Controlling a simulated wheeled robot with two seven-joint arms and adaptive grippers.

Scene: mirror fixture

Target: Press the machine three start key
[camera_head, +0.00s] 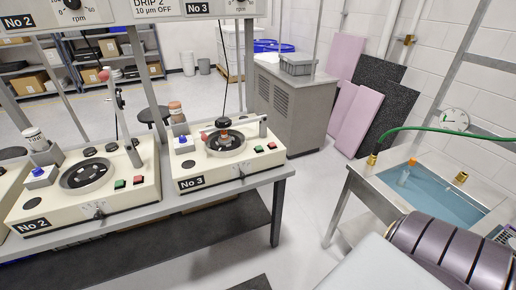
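Machine three (245,172) is a cream bench unit with a "No 3" label (191,183) on its front left. Its round dark plate (226,143) carries a black-knobbed piece in the middle. On its right top are two small keys: a green-looking one (258,149) and a red one (271,145) to its right. They are too small to read any marking. Neither of my grippers is in view, and nothing covers the keys.
Machine two (85,203) stands to the left on the same bench, with its own green (120,184) and red (138,180) keys. A basin of blue liquid (430,190) stands at right, with a dark banded cylinder (450,250) before it. Floor between is clear.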

